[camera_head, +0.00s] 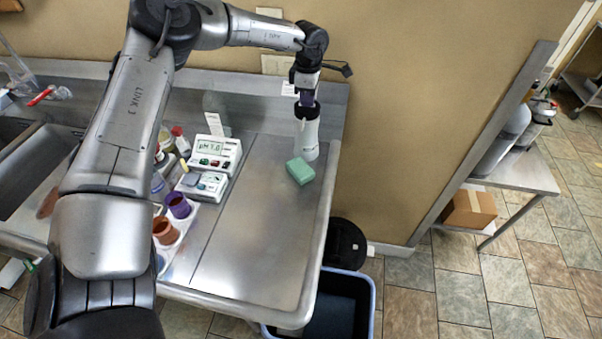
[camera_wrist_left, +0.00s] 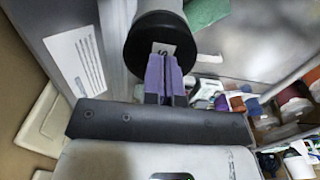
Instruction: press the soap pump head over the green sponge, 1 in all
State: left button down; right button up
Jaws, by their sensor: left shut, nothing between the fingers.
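The soap bottle (camera_head: 306,140) is pale with a dark pump head (camera_head: 306,110) and stands near the back right of the metal counter. The green sponge (camera_head: 300,170) lies on the counter just in front of the bottle. It also shows in the left wrist view (camera_wrist_left: 206,12). My left gripper (camera_head: 306,99) is shut and empty at the top of the pump head, its purple fingers pointing down. In the left wrist view, the shut fingertips (camera_wrist_left: 165,62) overlap the dark round top (camera_wrist_left: 152,35); I cannot tell whether they touch. My right gripper is out of view.
A pH meter (camera_head: 214,152) and coloured cups, including a purple one (camera_head: 178,205), stand left of the sponge. The counter's front right (camera_head: 262,250) is bare. A wall is close behind. A blue-rimmed bin (camera_head: 370,300) stands on the floor at the right.

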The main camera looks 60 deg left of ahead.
pick_arm(q)
jog(key=shift+f+b, duration=0.3)
jog(key=shift+f, duration=0.15)
jog(key=shift+r, duration=0.25)
jog(key=shift+r+p, duration=0.5)
jog(key=shift+r, duration=1.1)
jog(key=shift+r, duration=0.15)
